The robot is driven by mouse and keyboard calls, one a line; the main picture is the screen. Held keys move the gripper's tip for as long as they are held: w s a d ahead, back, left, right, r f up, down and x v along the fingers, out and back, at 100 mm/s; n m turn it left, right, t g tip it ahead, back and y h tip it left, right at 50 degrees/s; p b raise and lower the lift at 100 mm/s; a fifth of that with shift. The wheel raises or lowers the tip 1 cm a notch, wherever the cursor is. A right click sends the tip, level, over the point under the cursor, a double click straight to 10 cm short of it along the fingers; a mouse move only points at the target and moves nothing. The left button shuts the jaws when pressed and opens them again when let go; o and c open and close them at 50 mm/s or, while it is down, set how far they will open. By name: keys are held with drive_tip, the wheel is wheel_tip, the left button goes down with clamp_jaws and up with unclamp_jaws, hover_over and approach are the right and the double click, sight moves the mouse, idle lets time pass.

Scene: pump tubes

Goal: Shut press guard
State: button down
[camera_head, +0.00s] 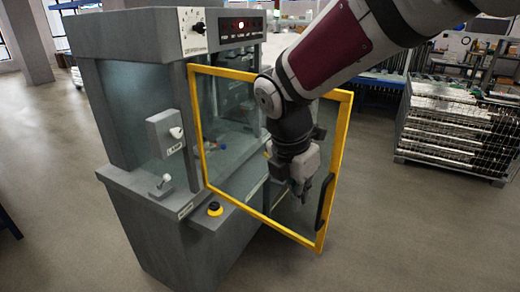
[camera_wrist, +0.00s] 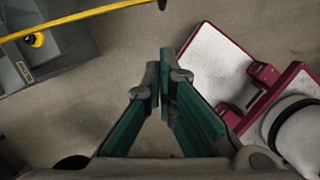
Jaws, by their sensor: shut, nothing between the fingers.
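The press guard (camera_head: 335,165) is a clear panel in a yellow frame. It stands swung open from the front of the grey press (camera_head: 160,215), hinged on its left side, with a dark handle (camera_head: 326,200) near its free right edge. My gripper (camera_head: 302,198) is in front of the panel, a little left of the handle; I cannot tell whether it touches the panel. In the wrist view my gripper (camera_wrist: 160,75) has its green fingers together with nothing between them. The guard's yellow frame (camera_wrist: 75,20) crosses the top left there.
A yellow and black button (camera_head: 214,209) sits on the press's front ledge. A stack of metal racks (camera_head: 450,125) stands at the right. The floor (camera_head: 390,230) between is clear.

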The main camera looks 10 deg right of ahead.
drive_tip(key=w+d+f, duration=0.2)
drive_tip(key=d+f, duration=0.1)
drive_tip(key=d, duration=0.1)
drive_tip(key=shift+w+f+p, duration=0.3)
drive_tip(key=shift+w+f, duration=0.05)
drive_tip(key=shift+f, duration=0.05)
drive_tip(key=shift+w+d, duration=0.1)
